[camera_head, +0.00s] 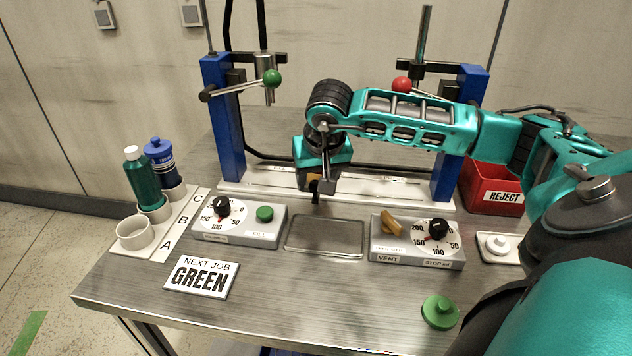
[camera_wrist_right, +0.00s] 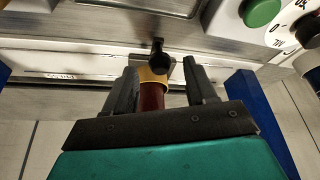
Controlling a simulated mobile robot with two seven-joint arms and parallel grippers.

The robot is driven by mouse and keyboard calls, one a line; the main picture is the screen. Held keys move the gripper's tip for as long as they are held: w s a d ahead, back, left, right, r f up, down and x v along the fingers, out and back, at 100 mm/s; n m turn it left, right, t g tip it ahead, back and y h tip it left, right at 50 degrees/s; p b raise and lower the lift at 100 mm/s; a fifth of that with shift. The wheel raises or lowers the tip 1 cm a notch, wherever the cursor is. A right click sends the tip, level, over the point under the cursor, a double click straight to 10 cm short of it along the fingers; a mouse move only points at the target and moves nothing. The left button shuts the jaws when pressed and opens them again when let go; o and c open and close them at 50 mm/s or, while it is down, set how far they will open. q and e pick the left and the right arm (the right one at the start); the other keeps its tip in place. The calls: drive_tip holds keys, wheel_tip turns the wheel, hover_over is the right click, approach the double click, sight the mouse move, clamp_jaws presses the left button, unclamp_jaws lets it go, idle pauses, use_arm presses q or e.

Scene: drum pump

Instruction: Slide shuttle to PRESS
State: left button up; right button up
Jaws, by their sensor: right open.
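My right gripper (camera_head: 318,184) is open and points down over the white rail (camera_head: 257,184) between the blue posts. In the right wrist view its two fingers (camera_wrist_right: 163,88) stand either side of a dark red cylinder (camera_wrist_right: 151,98) with a tan top. A clear gap shows at the right finger; whether the left finger touches cannot be told. A black knob on a small grey block (camera_wrist_right: 160,62), apparently the shuttle, shows just beyond the fingertips at the rail. In the head view the gripper hides most of this. My left gripper is not in view.
Blue posts (camera_head: 222,118) carry a green-ball lever (camera_head: 272,78) and a red-ball lever (camera_head: 401,84). Control boxes (camera_head: 240,224) and (camera_head: 416,240) flank a grey tray (camera_head: 324,253). Bottles stand in cups at left; a red REJECT bin (camera_head: 492,188) stands right. A sign reads GREEN (camera_head: 201,277).

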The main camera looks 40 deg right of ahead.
drive_tip(key=shift+x, duration=1)
clamp_jaws()
